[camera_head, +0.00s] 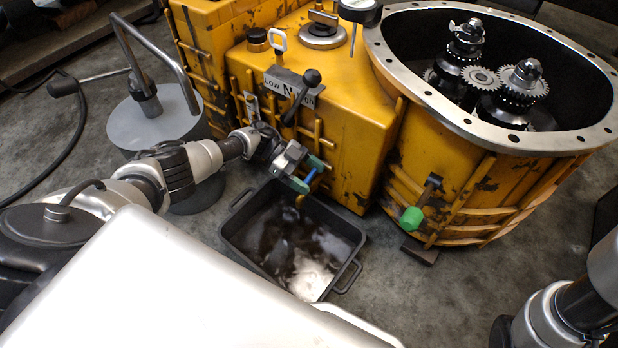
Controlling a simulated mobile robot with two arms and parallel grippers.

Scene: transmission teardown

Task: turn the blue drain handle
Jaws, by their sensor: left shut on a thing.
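The blue drain handle (311,176) is a small blue bar low on the front of the yellow transmission housing (350,135). My left gripper (304,177) reaches in from the left and is shut on the blue handle, with its greenish fingertips on either side of it. The drain outlet behind the gripper is mostly hidden. A black drain pan (232,236) stands on the floor right below, with dark, shiny liquid in it. Part of my right arm shows at the lower right, but its gripper is out of view.
A green knob (411,219) sticks out from the housing's right part. A black-knobbed shift lever (312,78) rises above the handle. A grey drum with a bent bar handle (150,118) stands close behind my left arm. Open gears (482,78) show at upper right.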

